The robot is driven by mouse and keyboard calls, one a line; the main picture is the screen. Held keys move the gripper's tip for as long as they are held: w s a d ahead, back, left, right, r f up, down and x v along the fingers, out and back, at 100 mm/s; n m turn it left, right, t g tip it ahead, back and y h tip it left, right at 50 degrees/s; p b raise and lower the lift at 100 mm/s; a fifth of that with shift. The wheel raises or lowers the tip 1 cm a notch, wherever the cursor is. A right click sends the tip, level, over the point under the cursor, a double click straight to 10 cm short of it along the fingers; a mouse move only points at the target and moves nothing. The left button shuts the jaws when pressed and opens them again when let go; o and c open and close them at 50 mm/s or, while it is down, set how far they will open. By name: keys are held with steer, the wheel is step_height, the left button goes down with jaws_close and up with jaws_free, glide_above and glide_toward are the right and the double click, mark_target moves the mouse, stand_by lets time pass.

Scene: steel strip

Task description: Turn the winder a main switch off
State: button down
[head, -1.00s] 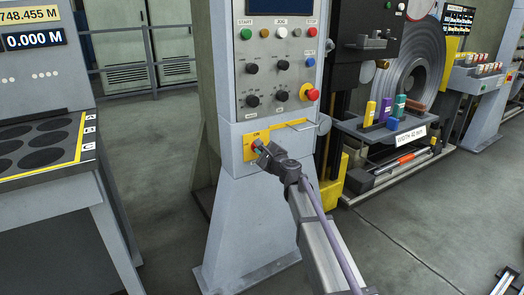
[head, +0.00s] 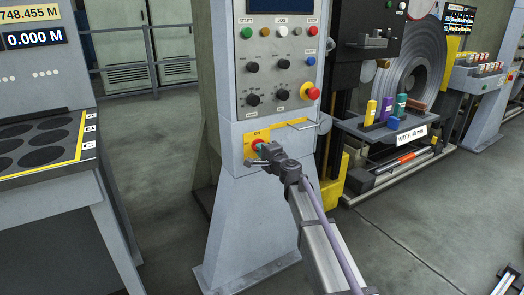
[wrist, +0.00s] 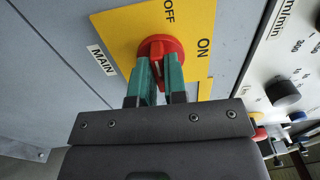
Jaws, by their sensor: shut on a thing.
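The red main switch (head: 256,143) sits on a yellow plate (head: 251,136) low on the grey control post. In the wrist view the red knob (wrist: 160,45) is in front of my gripper (wrist: 159,76), with OFF above it and ON to its right on the yellow plate (wrist: 118,27). The green fingers are shut on the knob's raised grip, one on each side. The grip runs roughly up and down in this view, its upper end toward the OFF side. The fingers partly hide its near end. In the head view my gripper (head: 264,149) reaches the switch from the lower right.
Above the switch is the panel (head: 277,75) with several knobs, buttons and a red mushroom button (head: 313,94). A table (head: 85,140) stands at left. Open floor lies on both sides.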

stand_by(0.5)
steer(key=c, duration=1.2)
jaws_free()
steer(key=shift+o, duration=0.2)
steer(key=v, duration=1.1)
steer(key=shift+a, duration=0.1)
